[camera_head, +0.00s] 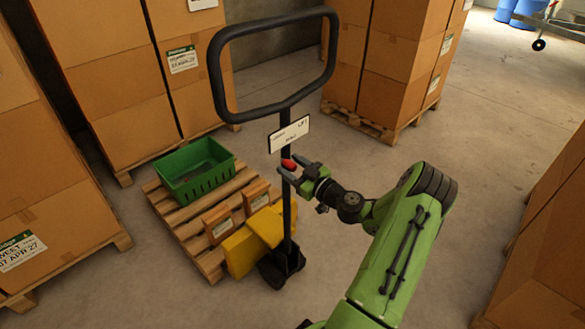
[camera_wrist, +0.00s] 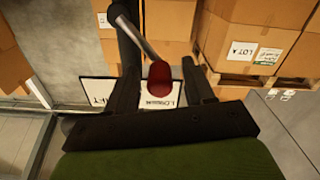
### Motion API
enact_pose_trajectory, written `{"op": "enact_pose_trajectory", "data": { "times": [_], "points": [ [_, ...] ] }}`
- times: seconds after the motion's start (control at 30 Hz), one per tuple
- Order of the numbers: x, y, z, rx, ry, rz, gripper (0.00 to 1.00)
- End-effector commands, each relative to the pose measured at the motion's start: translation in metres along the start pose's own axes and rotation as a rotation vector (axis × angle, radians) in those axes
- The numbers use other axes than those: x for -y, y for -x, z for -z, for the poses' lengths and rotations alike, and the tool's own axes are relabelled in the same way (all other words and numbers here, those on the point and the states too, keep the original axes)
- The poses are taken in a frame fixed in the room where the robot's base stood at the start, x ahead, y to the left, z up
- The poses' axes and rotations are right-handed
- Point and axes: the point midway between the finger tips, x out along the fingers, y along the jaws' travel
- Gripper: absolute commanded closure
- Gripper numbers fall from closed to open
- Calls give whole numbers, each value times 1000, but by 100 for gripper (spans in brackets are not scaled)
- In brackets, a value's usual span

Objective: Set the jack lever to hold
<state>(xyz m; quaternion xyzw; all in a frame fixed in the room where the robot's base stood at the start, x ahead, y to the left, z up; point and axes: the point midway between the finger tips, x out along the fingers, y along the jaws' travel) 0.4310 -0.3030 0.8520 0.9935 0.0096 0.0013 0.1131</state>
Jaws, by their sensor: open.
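The pallet jack has a black loop handle (camera_head: 222,75) on an upright post. A small lever with a red knob (camera_head: 288,164) sticks out from the post, just below a white label (camera_head: 288,134) whose readable words include "LIFT". My gripper (camera_head: 297,172) is at the knob, its fingers open on either side of it. In the wrist view the red knob (camera_wrist: 159,76) on its metal rod lies between the two dark fingers of my gripper (camera_wrist: 158,85), with gaps on both sides. The label (camera_wrist: 97,91) shows upside down behind it. Which setting the lever is in I cannot tell.
The yellow jack body (camera_head: 243,251) stands at a wooden pallet (camera_head: 166,205) carrying a green crate (camera_head: 205,183) and small boxes. Stacked cartons (camera_head: 110,60) stand at the left, more (camera_head: 395,55) behind, and others at the right edge. Floor is clear right of the jack.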

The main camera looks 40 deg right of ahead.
Motion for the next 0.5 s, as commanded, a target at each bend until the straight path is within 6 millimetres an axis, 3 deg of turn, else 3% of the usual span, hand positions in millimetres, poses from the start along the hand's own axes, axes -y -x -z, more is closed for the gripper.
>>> {"op": "enact_pose_trajectory", "data": {
  "times": [0.2,0.5],
  "points": [
    [0,0,0,0,0,0,50],
    [0,0,0,0,0,0,96]
  ]
}}
